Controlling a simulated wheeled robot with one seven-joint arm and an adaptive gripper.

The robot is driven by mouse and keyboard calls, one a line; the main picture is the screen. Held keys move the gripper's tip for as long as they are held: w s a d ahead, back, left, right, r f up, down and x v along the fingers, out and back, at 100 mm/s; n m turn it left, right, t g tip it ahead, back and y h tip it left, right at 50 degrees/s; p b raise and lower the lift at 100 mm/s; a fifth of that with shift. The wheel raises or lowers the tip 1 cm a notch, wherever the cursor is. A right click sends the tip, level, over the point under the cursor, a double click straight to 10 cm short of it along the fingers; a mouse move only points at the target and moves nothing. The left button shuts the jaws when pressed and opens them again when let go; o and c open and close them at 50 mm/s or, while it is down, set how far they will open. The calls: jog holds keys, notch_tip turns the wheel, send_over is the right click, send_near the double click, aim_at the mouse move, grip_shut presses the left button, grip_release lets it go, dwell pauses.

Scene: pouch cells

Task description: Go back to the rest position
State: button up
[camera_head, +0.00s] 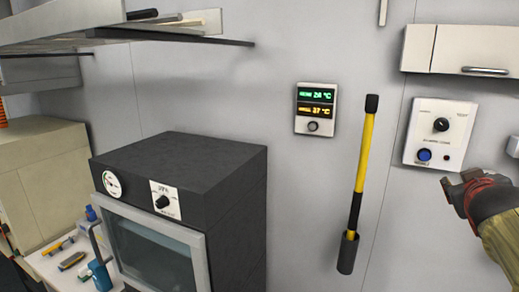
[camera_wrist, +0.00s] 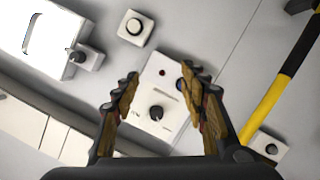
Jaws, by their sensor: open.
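My gripper (camera_head: 466,189) is at the right edge of the head view, just below and to the right of the white control panel (camera_head: 440,134) on the wall. In the wrist view my gripper (camera_wrist: 162,92) is open, its two fingers spread with nothing between them. The same panel (camera_wrist: 150,129) shows beyond the fingers, with a black knob and a red light. A blue button on it is partly hidden by the right finger in the wrist view. I cannot tell from these views whether a finger touches the panel.
A yellow and black pole (camera_head: 365,160) hangs on the wall left of the panel. A temperature display (camera_head: 315,110) is further left. A dark oven-like box (camera_head: 190,165) stands at lower left, under a metal shelf (camera_head: 110,32). A white cabinet (camera_head: 462,50) is above the panel.

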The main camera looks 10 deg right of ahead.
jog(key=s+a+f+m+g+y, duration=0.1)
jog(key=s+a+f+g, duration=0.1)
jog(key=s+a+f, duration=0.3)
jog(key=s+a+f+g+y, duration=0.1)
jog(key=a+f+y, duration=0.15)
jog(key=f, duration=0.55)
jog(key=s+a+f+m+g+y, duration=0.1)
jog(key=s+a+f+g, duration=0.1)
jog(key=a+f, duration=0.35)
jog(key=s+a+f+n+y, duration=0.1)
jog(key=s+a+f, duration=0.2)
jog(key=a, duration=0.3)
jog(key=s+a+f+n+y+b, duration=0.1)
jog(key=s+a+f+y, duration=0.1)
jog(key=a, duration=0.5)
jog(key=s+a+f+n+y, duration=0.1)
jog(key=s+a+f+y, duration=0.1)
jog(key=a, duration=0.4)
jog(key=shift+s+a+f+n+g, duration=0.35)
jog(key=shift+s+f, duration=0.5)
jog(key=shift+f, duration=0.5)
